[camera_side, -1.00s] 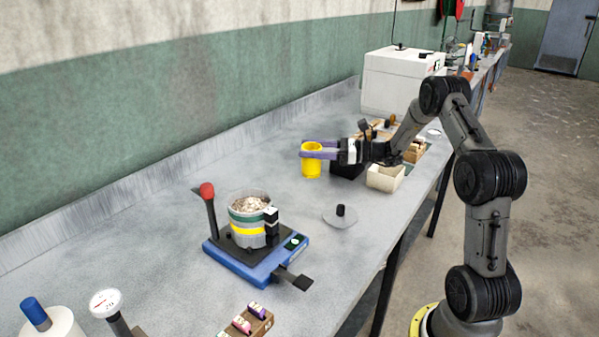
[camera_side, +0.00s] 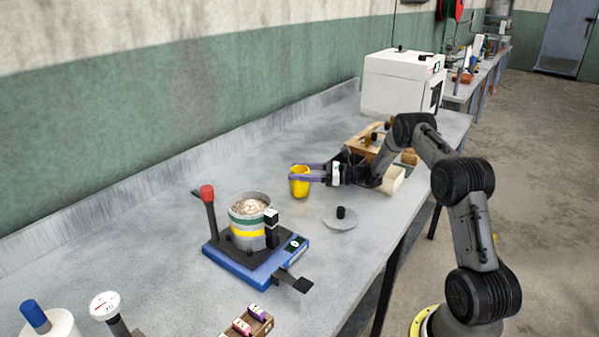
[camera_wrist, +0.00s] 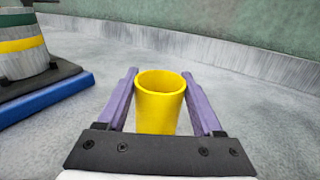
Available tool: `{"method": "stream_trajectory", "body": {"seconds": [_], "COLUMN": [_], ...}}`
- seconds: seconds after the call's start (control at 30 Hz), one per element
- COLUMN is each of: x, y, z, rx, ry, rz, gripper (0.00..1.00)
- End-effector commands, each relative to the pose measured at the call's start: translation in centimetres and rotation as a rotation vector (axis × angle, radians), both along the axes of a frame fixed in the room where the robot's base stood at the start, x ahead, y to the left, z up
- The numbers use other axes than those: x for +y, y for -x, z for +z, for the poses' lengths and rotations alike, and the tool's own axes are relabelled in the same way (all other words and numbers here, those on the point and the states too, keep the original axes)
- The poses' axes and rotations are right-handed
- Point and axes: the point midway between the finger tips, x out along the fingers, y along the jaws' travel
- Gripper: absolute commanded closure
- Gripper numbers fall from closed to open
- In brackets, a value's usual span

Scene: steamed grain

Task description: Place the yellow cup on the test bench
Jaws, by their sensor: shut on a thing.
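The yellow cup (camera_side: 299,186) is between the purple fingers of my gripper (camera_side: 305,171), which is shut on it. In the side view the cup leans slightly and is low over the grey test bench (camera_side: 150,240); I cannot tell whether its base touches the top. In the wrist view the cup (camera_wrist: 160,104) has its open rim up and looks empty, with a finger of my gripper (camera_wrist: 160,85) on each side. The lower part of the cup is hidden by the gripper in that view.
A blue hot plate (camera_side: 250,262) with a striped pot of grain (camera_side: 247,232) stands to the front left. A grey lid (camera_side: 340,221) lies right of it. A cream box (camera_side: 392,181) and white oven (camera_side: 400,85) are behind. Bench between cup and wall is clear.

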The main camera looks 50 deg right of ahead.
Motion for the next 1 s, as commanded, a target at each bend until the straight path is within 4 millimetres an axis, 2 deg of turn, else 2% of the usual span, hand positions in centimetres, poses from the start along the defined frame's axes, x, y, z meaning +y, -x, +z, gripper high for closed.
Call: {"method": "stream_trajectory", "body": {"seconds": [0.23, 0.27, 0.4, 0.43, 0.8, 1.0], "x": [0.0, 0.0, 0.0, 0.0, -0.1, -1.8], "y": [0.0, 0.0, 0.0, 0.0, 0.1, 2.9], "z": [-0.2, -0.3, -0.2, -0.2, 0.1, 0.1], "rx": [0.0, 0.0, 0.0, 0.0, 0.0, -0.001], "ry": [0.0, 0.0, 0.0, 0.0, 0.0, 0.0], "rz": [0.0, 0.0, 0.0, 0.0, -0.001, -0.006], "gripper": [1.0, 0.3, 0.05, 0.02, 0.02, 0.02]}}
